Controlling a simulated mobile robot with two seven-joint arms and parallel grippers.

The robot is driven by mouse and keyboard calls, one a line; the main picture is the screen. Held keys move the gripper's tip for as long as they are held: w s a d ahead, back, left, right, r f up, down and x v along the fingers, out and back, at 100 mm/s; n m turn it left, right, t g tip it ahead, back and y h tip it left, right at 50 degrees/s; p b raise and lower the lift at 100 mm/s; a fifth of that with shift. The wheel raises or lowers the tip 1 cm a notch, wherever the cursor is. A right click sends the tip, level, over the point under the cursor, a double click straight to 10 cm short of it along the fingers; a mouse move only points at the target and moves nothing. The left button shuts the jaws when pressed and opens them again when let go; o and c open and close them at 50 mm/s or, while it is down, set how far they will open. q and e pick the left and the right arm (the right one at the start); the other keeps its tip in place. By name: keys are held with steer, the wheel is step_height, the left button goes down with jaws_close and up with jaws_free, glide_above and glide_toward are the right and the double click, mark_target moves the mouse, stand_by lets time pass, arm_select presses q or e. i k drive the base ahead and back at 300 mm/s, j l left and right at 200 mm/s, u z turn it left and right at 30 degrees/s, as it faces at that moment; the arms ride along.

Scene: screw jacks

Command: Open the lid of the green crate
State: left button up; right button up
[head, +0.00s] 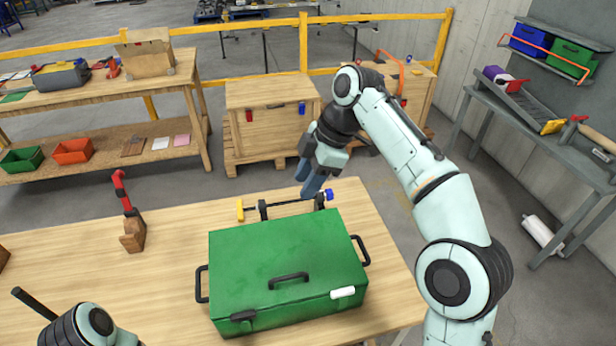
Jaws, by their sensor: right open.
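The green crate (285,262) stands on the wooden table with its lid shut. The lid has a black handle (289,279) near its front edge. A black latch (243,316) and a white latch (342,292) sit along the front edge. Black side handles stick out at both ends. My right gripper (313,184) is beyond the crate's back edge, pointing down, near the blue end of a bar. It is open, and I see nothing held in it. My left arm shows only partly at the bottom left; its gripper is not in view.
A bar (288,206) with a yellow end and a blue end lies behind the crate on black supports. A red-handled tool on a wooden block (131,228) stands left on the table (60,262). The table's left middle is mostly clear. Wooden boxes (268,122) stand beyond.

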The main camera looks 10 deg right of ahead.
mark_target(277, 263)
steer(key=k, duration=1)
